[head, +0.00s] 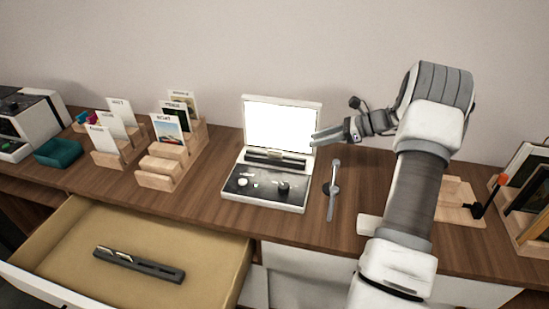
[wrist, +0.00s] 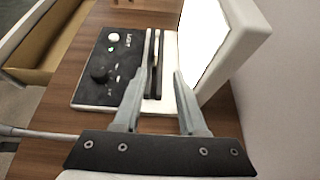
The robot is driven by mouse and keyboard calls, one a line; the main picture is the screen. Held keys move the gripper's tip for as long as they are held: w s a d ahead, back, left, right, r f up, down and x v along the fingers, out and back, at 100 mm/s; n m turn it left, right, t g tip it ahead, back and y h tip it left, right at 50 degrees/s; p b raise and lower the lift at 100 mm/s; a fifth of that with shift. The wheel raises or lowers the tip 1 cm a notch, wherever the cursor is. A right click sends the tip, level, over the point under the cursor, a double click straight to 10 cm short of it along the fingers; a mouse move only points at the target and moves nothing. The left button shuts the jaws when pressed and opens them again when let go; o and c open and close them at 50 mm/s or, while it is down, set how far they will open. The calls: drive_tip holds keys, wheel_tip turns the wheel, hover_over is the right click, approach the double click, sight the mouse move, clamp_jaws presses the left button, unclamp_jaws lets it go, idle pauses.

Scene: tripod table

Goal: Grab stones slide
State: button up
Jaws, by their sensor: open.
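A slide viewer (head: 268,193) stands on the table with a lit white screen (head: 282,124) and a black control panel. A dark slot (wrist: 155,65) runs between panel and screen in the wrist view. A thin piece (head: 290,155) seems to stand up in it, but I cannot tell whether it is the stones slide. My gripper (head: 316,138) is open and empty, in front of the screen's right edge. In the wrist view my gripper (wrist: 160,73) has its fingers spread above the viewer, with the slot between or below them. No slide is identifiable as stones.
Wooden stands (head: 167,164) with labelled picture cards are at left, beside a teal tray (head: 58,153). An open drawer (head: 205,254) holds a dark slide rack (head: 138,264). A grey handled tool (head: 333,190) lies right of the viewer. Wooden frames (head: 528,196) stand far right.

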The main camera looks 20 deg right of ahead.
drive_tip(key=b, duration=0.1)
approach(275, 151)
drive_tip(key=x, duration=0.5)
drive_tip(key=shift+w+d+f, duration=0.25)
drive_tip(key=shift+d, duration=0.1)
drive_tip(key=x, duration=0.3)
drive_tip(key=b+x, duration=0.1)
drive_tip(key=x, duration=0.1)
drive_tip(key=shift+s+a+r, duration=0.1)
drive_tip(key=shift+a+r, duration=0.1)
drive_tip(key=shift+a, duration=0.15)
clamp_jaws()
